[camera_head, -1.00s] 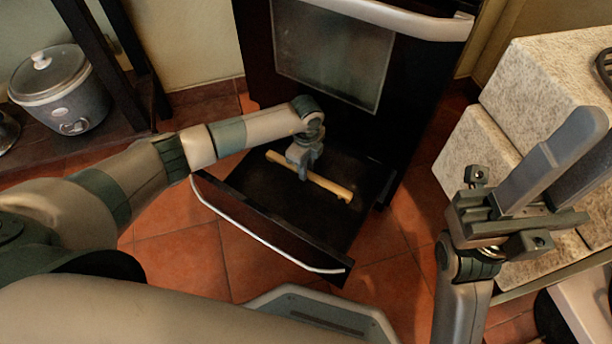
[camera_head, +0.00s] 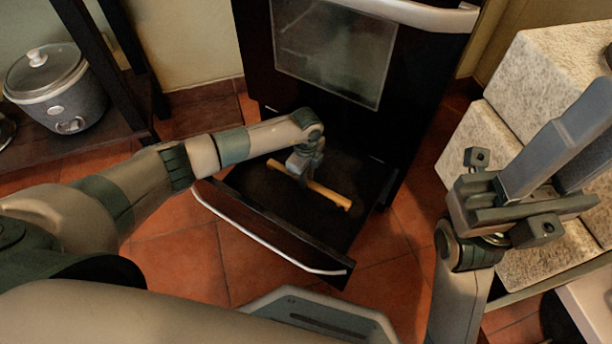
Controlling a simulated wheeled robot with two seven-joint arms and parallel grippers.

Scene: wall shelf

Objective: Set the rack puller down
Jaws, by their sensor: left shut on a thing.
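The rack puller (camera_head: 325,193) is a thin, light wooden stick. It lies slantwise over the dark floor of the pulled-out oven drawer (camera_head: 270,238). My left gripper (camera_head: 303,174) reaches down over the drawer and is shut on the stick, left of its middle. The fingertips are small and partly hidden by the gripper body. I cannot tell whether the stick touches the drawer floor. My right gripper (camera_head: 567,150) is raised at the right, with its two fingers apart and nothing seen between them.
The black oven (camera_head: 415,95) with a glass door and pale handle stands behind the drawer. A slow cooker (camera_head: 62,95) sits on a dark shelf at the left. Red tiled floor (camera_head: 180,260) surrounds the drawer.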

